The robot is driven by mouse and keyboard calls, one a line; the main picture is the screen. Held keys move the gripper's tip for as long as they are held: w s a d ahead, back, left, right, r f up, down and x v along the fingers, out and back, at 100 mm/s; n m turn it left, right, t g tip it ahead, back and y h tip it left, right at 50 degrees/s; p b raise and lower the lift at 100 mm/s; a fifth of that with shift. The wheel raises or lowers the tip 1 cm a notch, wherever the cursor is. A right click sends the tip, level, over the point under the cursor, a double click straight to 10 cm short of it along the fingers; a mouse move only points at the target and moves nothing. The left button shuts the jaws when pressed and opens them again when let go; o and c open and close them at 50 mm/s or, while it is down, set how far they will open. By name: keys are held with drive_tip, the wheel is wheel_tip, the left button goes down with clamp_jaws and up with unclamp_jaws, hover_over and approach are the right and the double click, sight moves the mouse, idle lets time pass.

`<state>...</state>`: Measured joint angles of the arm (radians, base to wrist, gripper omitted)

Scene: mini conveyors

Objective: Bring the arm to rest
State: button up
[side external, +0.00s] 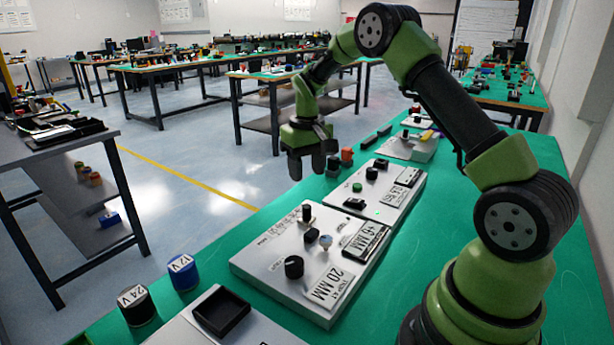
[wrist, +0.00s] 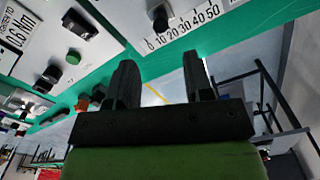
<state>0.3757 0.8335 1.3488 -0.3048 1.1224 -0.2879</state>
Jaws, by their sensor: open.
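My gripper (side external: 311,162) hangs at the end of my green and black arm, above the far left edge of the green table (side external: 237,238). In the wrist view its two dark fingers (wrist: 158,82) stand apart with nothing between them. In the side view the gripper is clear of the panels and holds nothing. The near panel (side external: 262,264) with black knobs and a "20 MM" label lies to the front of it. A second panel (side external: 385,208) with a green button lies to its right.
A small orange block (side external: 347,155) is near the gripper. A dark side table (side external: 50,150) stands left across open floor.

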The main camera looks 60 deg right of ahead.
drive_tip(key=s+a+r+t, duration=0.2)
drive_tip(key=s+a+r, duration=0.25)
drive_tip(key=r, duration=0.35)
drive_tip(key=s+a+r+t, duration=0.2)
drive_tip(key=s+a+r, duration=0.2)
drive_tip(key=a+r, duration=0.25)
drive_tip(key=s+a+r+t+y, duration=0.1)
drive_tip(key=s+a, duration=0.2)
drive_tip(key=s, duration=0.3)
drive_tip(key=s+a+r+t+y, duration=0.1)
drive_tip(key=s+a+t, duration=0.1)
drive_tip(key=s, duration=0.5)
drive_tip(key=shift+a+r+n, duration=0.15)
drive_tip(key=shift+a+n, duration=0.15)
drive_tip(key=shift+a, duration=0.2)
drive_tip(key=shift+s, duration=0.1)
